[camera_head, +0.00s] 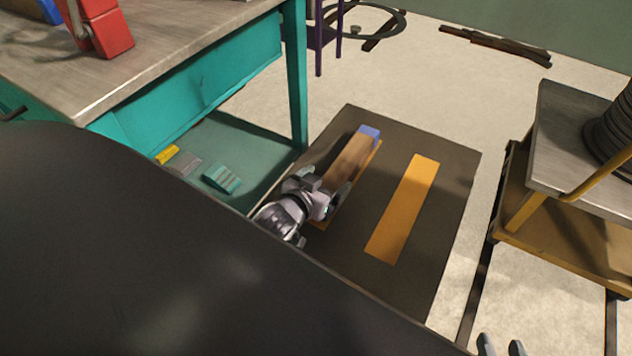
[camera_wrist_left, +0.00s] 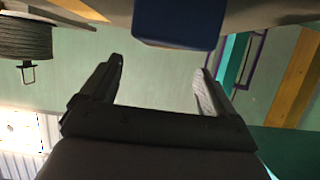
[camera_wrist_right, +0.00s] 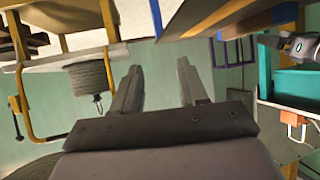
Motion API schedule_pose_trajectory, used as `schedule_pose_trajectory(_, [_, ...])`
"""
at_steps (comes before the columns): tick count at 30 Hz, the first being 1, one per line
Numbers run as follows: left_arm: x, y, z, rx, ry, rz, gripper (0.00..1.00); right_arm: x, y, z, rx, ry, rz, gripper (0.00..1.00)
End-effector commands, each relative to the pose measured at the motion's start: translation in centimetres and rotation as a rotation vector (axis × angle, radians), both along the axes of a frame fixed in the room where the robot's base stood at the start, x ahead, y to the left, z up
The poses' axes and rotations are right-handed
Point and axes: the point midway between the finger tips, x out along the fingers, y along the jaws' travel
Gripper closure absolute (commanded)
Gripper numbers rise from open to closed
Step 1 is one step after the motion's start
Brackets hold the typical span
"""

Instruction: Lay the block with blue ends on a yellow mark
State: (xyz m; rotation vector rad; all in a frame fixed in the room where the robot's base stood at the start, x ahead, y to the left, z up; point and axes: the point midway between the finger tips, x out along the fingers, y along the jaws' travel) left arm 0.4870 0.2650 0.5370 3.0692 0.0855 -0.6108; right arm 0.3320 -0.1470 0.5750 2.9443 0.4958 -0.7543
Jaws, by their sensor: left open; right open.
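The block with blue ends (camera_head: 352,155) is a long brown wooden block lying on the dark board in the head view. It lies along the left yellow mark, whose edge (camera_head: 375,156) shows beside it. The right yellow mark (camera_head: 405,208) is bare. My left gripper (camera_head: 334,197) is open at the block's near end and hides that end. In the left wrist view, a blue end (camera_wrist_left: 178,22) shows above the open fingers; I cannot tell whether they touch the block. My right gripper (camera_head: 501,346) is open and empty, low in the head view, away from the block.
The dark board (camera_head: 455,190) has free room around the right mark. A teal workbench (camera_head: 190,95) with a red object (camera_head: 103,30) stands at the left. A cart (camera_head: 560,140) carrying a dark coil (camera_head: 612,130) stands at the right. Small coloured pieces (camera_head: 222,177) lie below the bench.

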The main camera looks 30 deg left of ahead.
Motion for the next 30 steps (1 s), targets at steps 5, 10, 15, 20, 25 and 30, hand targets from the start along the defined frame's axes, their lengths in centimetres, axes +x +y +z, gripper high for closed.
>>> schedule_pose_trajectory(5, [-2.5, -0.1, 1.2, 0.0, 0.001, 0.002, 0.11, 0.0, -0.5, -0.1, -0.002, 0.02, -0.013, 0.57])
schedule_pose_trajectory(10, [-3.7, -0.2, 1.6, 0.0, 0.0, 0.001, 0.11, -0.1, -1.1, -0.6, -0.008, 0.031, -0.027, 0.57])
schedule_pose_trajectory(15, [-6.4, -2.3, 1.5, 0.004, 0.035, -0.064, 0.11, -0.3, -1.1, -0.7, -0.004, 0.035, -0.028, 0.57])
schedule_pose_trajectory(20, [-11.7, -7.1, 2.0, 0.001, 0.104, -0.221, 0.11, -0.5, -1.1, -1.0, -0.003, 0.042, -0.029, 0.57])
schedule_pose_trajectory(25, [-15.3, -10.4, 3.0, -0.011, 0.14, -0.341, 0.11, -0.5, -1.0, -1.0, -0.001, 0.045, -0.029, 0.57])
schedule_pose_trajectory(30, [-15.9, -10.9, 3.2, -0.014, 0.145, -0.361, 0.11, -0.5, -1.0, -1.0, -0.001, 0.046, -0.028, 0.57])
